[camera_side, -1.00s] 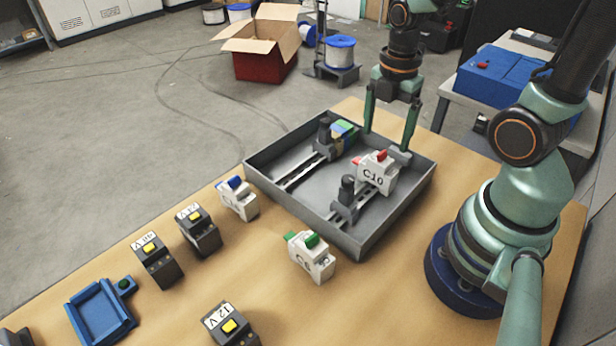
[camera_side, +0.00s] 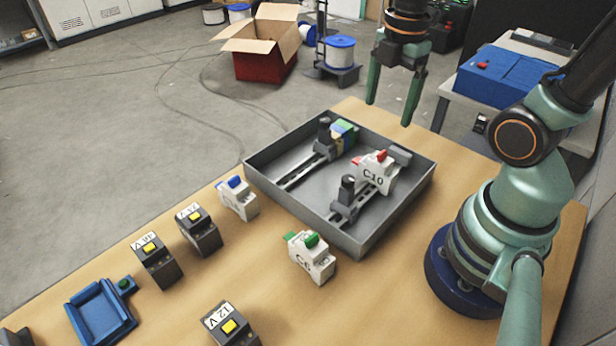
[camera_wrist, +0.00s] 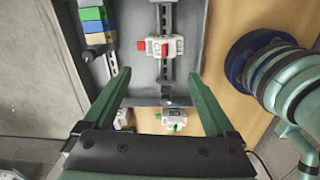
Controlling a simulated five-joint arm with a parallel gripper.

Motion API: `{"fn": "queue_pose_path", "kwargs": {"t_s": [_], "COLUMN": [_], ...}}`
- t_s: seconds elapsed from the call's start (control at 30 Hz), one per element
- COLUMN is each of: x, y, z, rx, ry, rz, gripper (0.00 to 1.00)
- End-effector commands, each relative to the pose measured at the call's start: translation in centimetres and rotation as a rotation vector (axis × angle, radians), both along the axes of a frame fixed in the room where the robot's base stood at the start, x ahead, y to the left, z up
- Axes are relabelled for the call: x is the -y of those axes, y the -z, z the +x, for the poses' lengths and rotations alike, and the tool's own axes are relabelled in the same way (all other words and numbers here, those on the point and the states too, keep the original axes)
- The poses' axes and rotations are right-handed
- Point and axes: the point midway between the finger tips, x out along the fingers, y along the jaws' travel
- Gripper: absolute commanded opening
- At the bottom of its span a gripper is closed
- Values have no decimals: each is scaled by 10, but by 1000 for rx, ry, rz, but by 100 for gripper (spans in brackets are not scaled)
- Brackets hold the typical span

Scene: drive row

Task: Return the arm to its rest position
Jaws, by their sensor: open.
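My gripper (camera_side: 389,97) is open and empty, raised above the back right of the grey tray (camera_side: 296,205). In the wrist view my gripper (camera_wrist: 160,85) shows both green fingers spread wide with nothing between them. A white C10 breaker (camera_side: 377,172) with a red switch sits on the right-hand rail in the tray; it also shows in the wrist view (camera_wrist: 166,47). It is apart from the fingers. Green, yellow and blue blocks (camera_side: 344,132) sit on the left-hand rail.
On the table stand a breaker with a green switch (camera_side: 311,257), one with a blue switch (camera_side: 239,199), and several black 12 V-style modules (camera_side: 198,231). A blue holder (camera_side: 101,312) lies at the front left. A blue case (camera_side: 505,75) rests on a side bench.

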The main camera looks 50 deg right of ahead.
Motion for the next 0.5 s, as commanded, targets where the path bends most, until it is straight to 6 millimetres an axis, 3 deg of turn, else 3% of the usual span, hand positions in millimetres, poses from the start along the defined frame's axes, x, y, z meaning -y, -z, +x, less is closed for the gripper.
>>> {"fn": "queue_pose_path", "kwargs": {"t_s": [0.27,0.5], "x": [-20,-39], "y": [-22,-41], "z": [13,22], "rx": [179,313], "ry": [518,990], "rz": [48,193], "gripper": [91,91]}}
